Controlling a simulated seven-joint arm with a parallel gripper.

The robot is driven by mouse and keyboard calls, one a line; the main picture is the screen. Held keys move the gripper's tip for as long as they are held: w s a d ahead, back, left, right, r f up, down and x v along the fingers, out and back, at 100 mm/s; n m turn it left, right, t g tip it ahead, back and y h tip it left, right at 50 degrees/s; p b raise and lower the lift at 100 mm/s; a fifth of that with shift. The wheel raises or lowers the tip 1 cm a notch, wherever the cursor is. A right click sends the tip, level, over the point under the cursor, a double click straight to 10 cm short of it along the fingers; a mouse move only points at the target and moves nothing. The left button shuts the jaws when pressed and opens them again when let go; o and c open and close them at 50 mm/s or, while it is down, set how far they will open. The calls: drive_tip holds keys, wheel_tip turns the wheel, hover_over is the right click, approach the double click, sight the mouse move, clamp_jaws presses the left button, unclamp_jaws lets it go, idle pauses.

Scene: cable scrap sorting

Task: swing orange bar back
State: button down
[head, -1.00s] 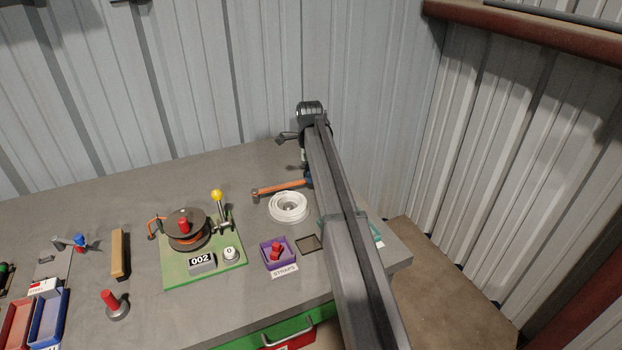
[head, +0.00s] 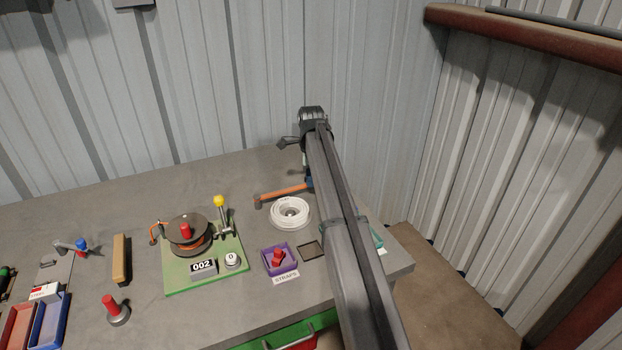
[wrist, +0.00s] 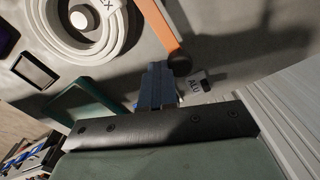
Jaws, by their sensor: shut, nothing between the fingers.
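The orange bar (head: 284,193) lies slantwise on the bench behind the white coil in the head view. Its left end has a small dark block, and its right end runs behind my arm. In the wrist view the orange bar (wrist: 159,25) runs in from the top edge to a dark round end. My gripper (wrist: 158,68) has its blue fingers shut and empty, just left of that round end. I cannot tell whether they touch the bar. In the head view the gripper is mostly hidden by my arm.
The white coil (head: 290,212) lies close in front of the bar. A purple strap box (head: 294,265) and a dark square frame (head: 312,250) stand nearer. The green reel fixture (head: 240,262) stands left.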

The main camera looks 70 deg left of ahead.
drive_tip(key=shift+d, duration=0.35)
wheel_tip(320, 180, up, 6)
idle(0.5)
drive_tip(key=shift+d, duration=0.1)
